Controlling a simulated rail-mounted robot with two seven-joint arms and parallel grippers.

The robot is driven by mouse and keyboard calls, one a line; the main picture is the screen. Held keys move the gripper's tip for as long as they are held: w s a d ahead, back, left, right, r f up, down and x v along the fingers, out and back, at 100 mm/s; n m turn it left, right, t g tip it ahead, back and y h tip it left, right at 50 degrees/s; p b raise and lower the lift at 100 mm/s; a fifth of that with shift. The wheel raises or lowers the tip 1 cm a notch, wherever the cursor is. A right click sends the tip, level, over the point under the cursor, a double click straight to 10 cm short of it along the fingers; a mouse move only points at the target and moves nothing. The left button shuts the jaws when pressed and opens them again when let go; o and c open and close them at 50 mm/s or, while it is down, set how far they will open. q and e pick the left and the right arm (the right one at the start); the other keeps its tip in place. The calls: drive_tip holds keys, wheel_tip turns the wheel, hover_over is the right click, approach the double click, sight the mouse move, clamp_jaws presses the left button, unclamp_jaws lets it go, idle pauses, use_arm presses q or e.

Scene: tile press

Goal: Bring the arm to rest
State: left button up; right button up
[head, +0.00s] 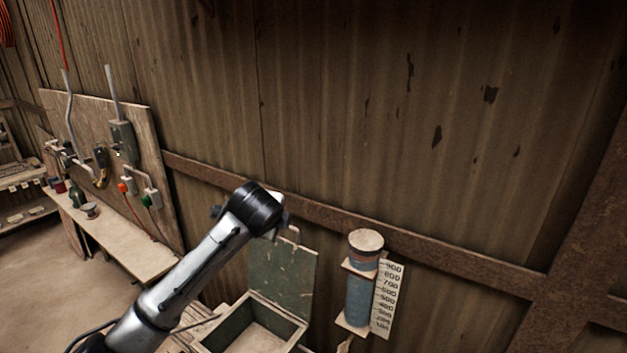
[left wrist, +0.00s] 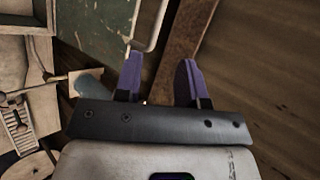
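My left arm (head: 195,265) reaches up from the bottom left in the head view, its black wrist in front of the corrugated wall. The left gripper is mostly hidden behind that wrist there. In the left wrist view my left gripper (left wrist: 160,78) shows two purple fingers spread apart with nothing between them. My right gripper is in neither view.
An open green box (head: 283,275) with its lid raised stands below and right of the wrist. A blue cylinder (head: 360,300) with a numbered scale (head: 387,297) is further right. A workbench (head: 125,240) with a tool board (head: 85,120) lies at left.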

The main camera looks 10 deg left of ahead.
use_arm(q)
drive_tip(key=s+d+r+n+t+h+p, duration=0.1)
drive_tip(key=s+d+r+n+t, duration=0.15)
drive_tip(key=s+r+n, duration=0.4)
drive_tip(key=s+d+r+n+t, duration=0.2)
drive_tip(key=s+r+n+t, duration=0.1)
drive_tip(key=s+r+n, duration=0.3)
drive_tip(key=s+a+f+n+g+p, duration=0.25)
drive_tip(key=s+a+f, duration=0.25)
drive_tip(key=s+f, duration=0.7)
drive_tip(key=s+a+f+n+g+p, duration=0.2)
drive_tip(key=s+a+f+g+p, duration=0.15)
drive_tip(key=s+f, duration=0.9)
drive_tip(key=s+a+f+g+p, duration=0.1)
drive_tip(key=s+f+g+p, duration=0.2)
drive_tip(key=s+f, duration=1.3)
drive_tip(key=shift+n+g, duration=0.3)
drive_tip(key=shift+g, duration=1.15)
